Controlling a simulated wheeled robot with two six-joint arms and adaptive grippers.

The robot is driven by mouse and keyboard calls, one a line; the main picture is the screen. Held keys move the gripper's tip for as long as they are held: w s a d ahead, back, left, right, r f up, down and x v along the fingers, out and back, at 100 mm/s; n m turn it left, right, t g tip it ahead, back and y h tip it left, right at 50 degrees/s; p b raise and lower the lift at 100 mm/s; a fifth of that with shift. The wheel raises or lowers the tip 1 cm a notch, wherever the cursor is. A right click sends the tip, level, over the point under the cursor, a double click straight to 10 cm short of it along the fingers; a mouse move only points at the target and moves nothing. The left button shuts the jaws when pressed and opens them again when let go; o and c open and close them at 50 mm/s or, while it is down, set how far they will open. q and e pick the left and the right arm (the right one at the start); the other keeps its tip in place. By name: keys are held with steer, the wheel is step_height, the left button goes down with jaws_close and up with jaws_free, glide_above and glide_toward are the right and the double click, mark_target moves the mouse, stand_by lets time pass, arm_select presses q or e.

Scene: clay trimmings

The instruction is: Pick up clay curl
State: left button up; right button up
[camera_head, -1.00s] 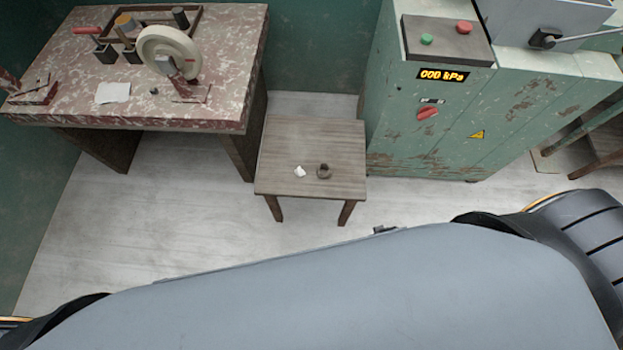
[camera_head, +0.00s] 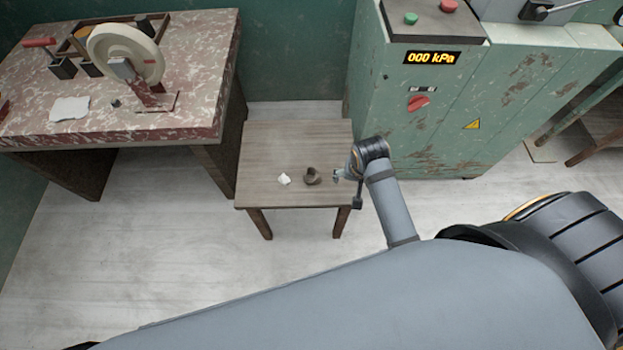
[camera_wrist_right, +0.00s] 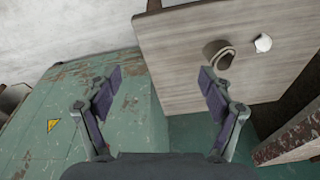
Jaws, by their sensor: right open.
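The clay curl, a small dark brown rolled piece (camera_head: 312,176), lies on the small wooden table (camera_head: 290,140). It also shows in the right wrist view (camera_wrist_right: 218,54), above and right of the fingers. A small white lump (camera_head: 284,179) lies to its left; in the right wrist view it is at the upper right (camera_wrist_right: 263,43). My right gripper (camera_head: 345,176) is at the right edge of the table, just right of the curl and apart from it. In the right wrist view its two fingers (camera_wrist_right: 161,88) are spread and empty. My left gripper is not in view.
A green cabinet (camera_head: 440,120) with a pressure display stands right of the small table. A red-marbled bench (camera_head: 190,60) with a white wheel (camera_head: 125,52) and a paper scrap (camera_head: 70,108) stands at the left. The front floor is clear.

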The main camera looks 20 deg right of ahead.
steer(key=w+a+f+m+g, duration=0.1)
steer(key=w+a+f+m, duration=0.15)
steer(key=w+m, duration=0.35)
steer(key=m+g, duration=0.1)
steer(key=m, duration=0.2)
glide_above(311, 173)
steer(key=shift+y, duration=0.4)
steer(key=shift+s+d+f+b, duration=0.15)
steer(key=shift+d+f+b, duration=0.05)
steer(key=shift+f, duration=0.95)
steer(key=shift+s+d+f+b, duration=0.1)
steer(key=shift+d+f+b, duration=0.1)
steer(key=shift+f, duration=0.95)
steer(key=f, duration=0.3)
steer(key=f+b, duration=0.1)
steer(key=f, duration=0.1)
steer(key=shift+w+a+f, duration=0.1)
steer(key=shift+w+a, duration=0.05)
steer(key=shift+a, duration=0.2)
steer(key=c, duration=1.3)
steer(key=shift+r, duration=0.2)
